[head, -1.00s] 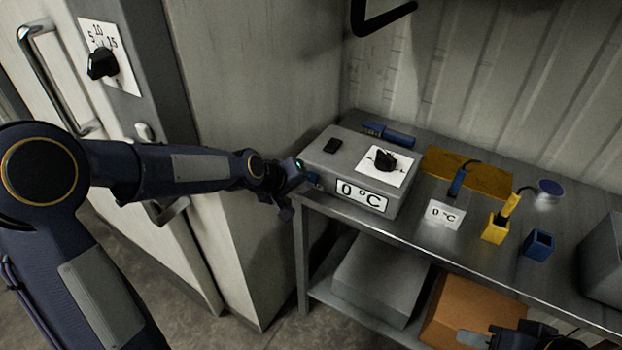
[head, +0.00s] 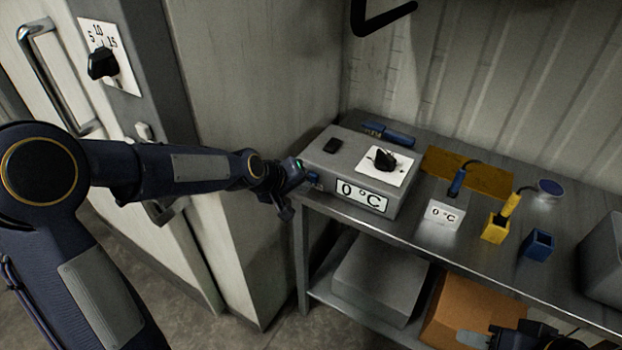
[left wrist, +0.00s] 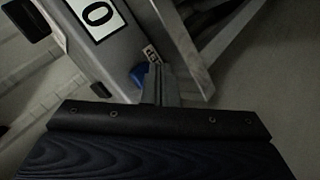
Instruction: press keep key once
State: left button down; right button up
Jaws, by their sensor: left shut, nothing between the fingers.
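The grey box (head: 355,172) with a "0 °C" display (head: 361,195) stands at the left end of the steel bench. A blue key (left wrist: 138,75) shows on its side in the left wrist view, beside a small lettered label (left wrist: 152,55) too small to read surely. My left gripper (head: 304,178) is at the box's left end. In the left wrist view its closed fingers (left wrist: 156,72) are empty and overlap the blue key's edge; I cannot tell if they touch it. My right gripper (head: 480,338) shows only partly at the bottom right, its jaws unclear.
A tall cabinet (head: 250,90) stands left of the bench.

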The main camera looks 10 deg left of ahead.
dwell(0.4)
pick_arm(q)
jog(key=shift+w+d, duration=0.15)
jog(key=shift+w, duration=0.25)
jog(key=shift+w+d+p, duration=0.2)
jog(key=shift+w+p, duration=0.1)
jog(key=shift+w, duration=0.2)
dwell(0.7)
dwell(0.3)
jog(key=shift+s+a+b, duration=0.35)
jog(key=shift+s+b, duration=0.15)
jog(key=shift+s, duration=0.4)
jog(key=s+b, duration=0.1)
jog(key=s+a, duration=0.1)
jog(key=s, duration=0.1)
jog(key=s+b, duration=0.1)
jog(key=shift+s+a+b, duration=0.3)
jog(key=shift+s+a, duration=0.05)
